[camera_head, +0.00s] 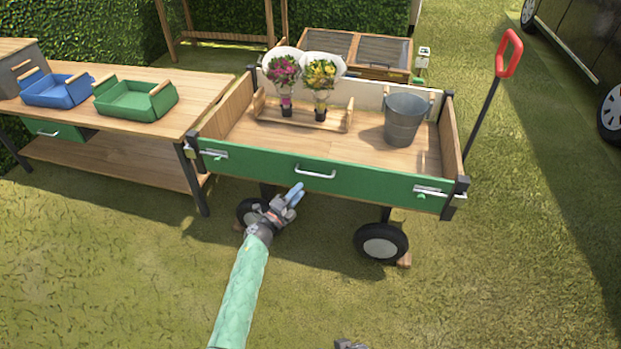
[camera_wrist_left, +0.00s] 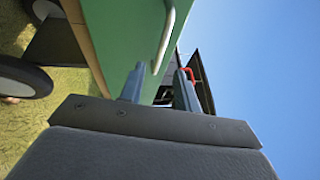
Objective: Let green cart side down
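The green cart side (camera_head: 350,186) stands upright along the near edge of the wooden cart. A silver handle (camera_head: 315,173) sits at its middle, with a metal latch at its left end (camera_head: 213,154) and another at its right end (camera_head: 432,191). My left gripper (camera_head: 294,194) is just below and left of the handle, in front of the panel. In the left wrist view, its two fingers (camera_wrist_left: 160,88) are apart and empty, with the handle (camera_wrist_left: 164,38) ahead of them. Only a small grey part of my right arm (camera_head: 348,344) shows at the bottom edge.
The cart bed holds a metal bucket (camera_head: 404,118) and a wooden tray (camera_head: 335,121) with two wrapped bouquets. A wooden table (camera_head: 190,92) with blue and green trays stands close on the left. Cart wheels (camera_head: 381,242) are below the panel. The grass in front is clear.

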